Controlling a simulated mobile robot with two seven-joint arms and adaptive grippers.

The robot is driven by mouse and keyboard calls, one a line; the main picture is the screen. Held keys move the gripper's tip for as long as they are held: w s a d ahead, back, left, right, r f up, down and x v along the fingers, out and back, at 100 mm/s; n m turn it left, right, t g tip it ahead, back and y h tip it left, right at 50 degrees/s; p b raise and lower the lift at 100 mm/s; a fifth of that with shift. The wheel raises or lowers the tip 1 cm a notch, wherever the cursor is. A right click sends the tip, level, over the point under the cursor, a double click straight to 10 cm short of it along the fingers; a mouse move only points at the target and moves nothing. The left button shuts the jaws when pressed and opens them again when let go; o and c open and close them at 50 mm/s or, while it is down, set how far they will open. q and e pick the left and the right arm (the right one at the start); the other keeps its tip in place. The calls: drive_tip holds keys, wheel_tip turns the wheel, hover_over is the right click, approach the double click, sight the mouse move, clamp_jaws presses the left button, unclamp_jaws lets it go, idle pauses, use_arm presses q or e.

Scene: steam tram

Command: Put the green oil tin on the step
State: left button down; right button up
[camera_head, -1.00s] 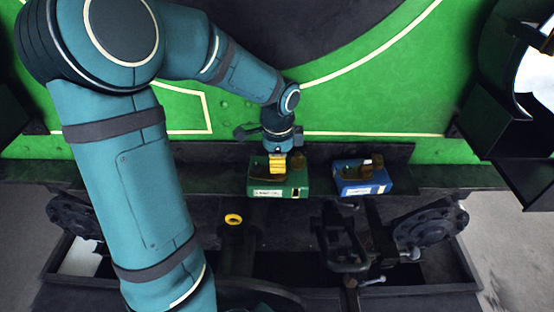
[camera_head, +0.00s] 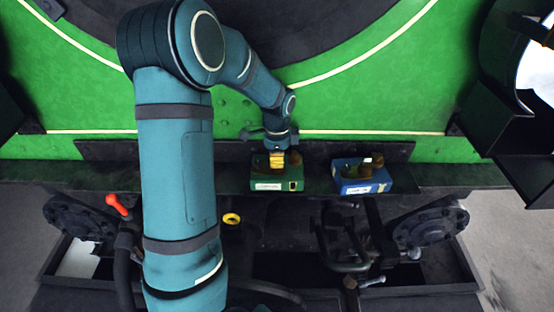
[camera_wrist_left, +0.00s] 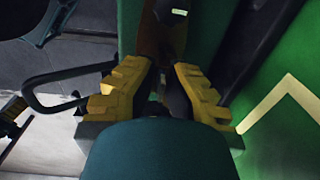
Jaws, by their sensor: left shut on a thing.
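The green oil tin (camera_head: 265,184) is a small box with a pale label, at the long dark ledge along the green panel in the head view. My left gripper (camera_head: 277,160) comes down from above and is shut on the tin's upper part. In the left wrist view its yellow fingers (camera_wrist_left: 155,95) close around a dark brown part; much of the tin is hidden. I cannot tell whether the tin's base touches the ledge (camera_head: 225,180), or whether this ledge is the step. My right gripper is not in view.
A blue tin (camera_head: 362,180) stands on the ledge to the right, a small gap away. Below are a yellow ring (camera_head: 232,218), a red-handled lever (camera_head: 117,204) and dark metal fittings (camera_head: 345,245). The green panel (camera_head: 350,105) rises behind. The ledge's right end looks clear.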

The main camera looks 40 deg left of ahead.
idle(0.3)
use_arm(q)
drive_tip(key=c, duration=1.5)
unclamp_jaws()
drive_tip(key=shift+f, duration=0.2)
drive_tip(key=o, duration=0.4)
drive_tip(key=shift+c, duration=0.2)
drive_tip(key=shift+r, duration=0.1)
drive_tip(key=shift+r, duration=0.5)
wheel_tip(320, 180, up, 7)
drive_tip(key=shift+s+d+f+p, duration=0.1)
drive_tip(key=shift+f+p, duration=0.05)
drive_tip(key=shift+p, duration=0.5)
